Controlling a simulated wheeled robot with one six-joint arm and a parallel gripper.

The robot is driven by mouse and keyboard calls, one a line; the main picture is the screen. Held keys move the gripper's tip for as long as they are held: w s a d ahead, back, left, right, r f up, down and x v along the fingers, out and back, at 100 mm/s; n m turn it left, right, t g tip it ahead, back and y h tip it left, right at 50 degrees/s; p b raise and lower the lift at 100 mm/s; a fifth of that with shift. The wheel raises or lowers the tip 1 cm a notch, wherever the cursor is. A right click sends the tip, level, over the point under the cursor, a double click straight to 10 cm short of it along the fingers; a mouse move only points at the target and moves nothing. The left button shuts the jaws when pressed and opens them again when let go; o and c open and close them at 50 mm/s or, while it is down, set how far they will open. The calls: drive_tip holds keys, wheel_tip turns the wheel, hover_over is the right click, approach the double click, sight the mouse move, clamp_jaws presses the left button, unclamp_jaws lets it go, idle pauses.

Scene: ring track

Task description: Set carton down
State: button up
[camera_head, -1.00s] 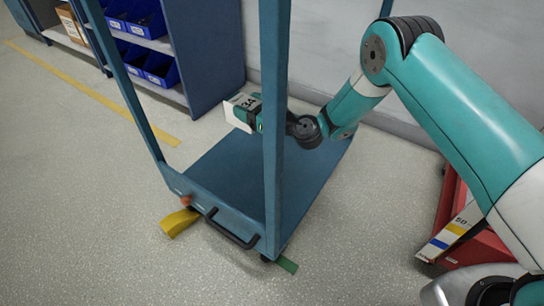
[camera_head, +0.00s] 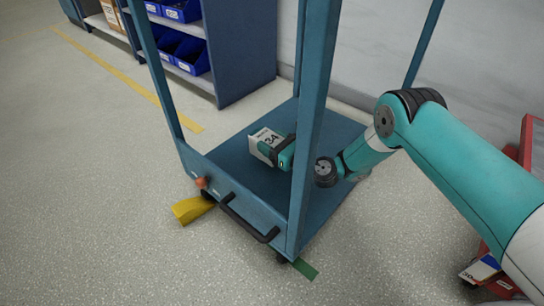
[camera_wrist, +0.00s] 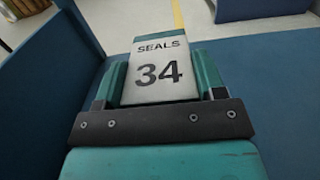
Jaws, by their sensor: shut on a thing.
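The carton (camera_head: 266,143) is a small white box with a dark "34" on its label. In the wrist view the carton (camera_wrist: 160,70) reads "SEALS 34" and sits between the two teal fingers. My gripper (camera_head: 284,152) is shut on it, reaching in between the posts of the blue cart. The carton is over the cart's blue deck (camera_head: 230,160), low and close to it. I cannot tell whether it touches the deck. A front post partly hides my wrist.
A cart post (camera_head: 316,110) stands in front of my arm. A yellow wedge (camera_head: 192,209) lies at the cart's front wheel. Shelves with blue bins (camera_head: 188,55) stand behind left. A red thing (camera_head: 527,145) is at right. The floor at left is clear.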

drive_tip(key=shift+f+b, duration=1)
drive_tip(key=shift+f, duration=0.9)
drive_tip(key=shift+f, duration=0.15)
drive_tip(key=o, duration=1.1)
drive_tip(key=shift+c, duration=0.2)
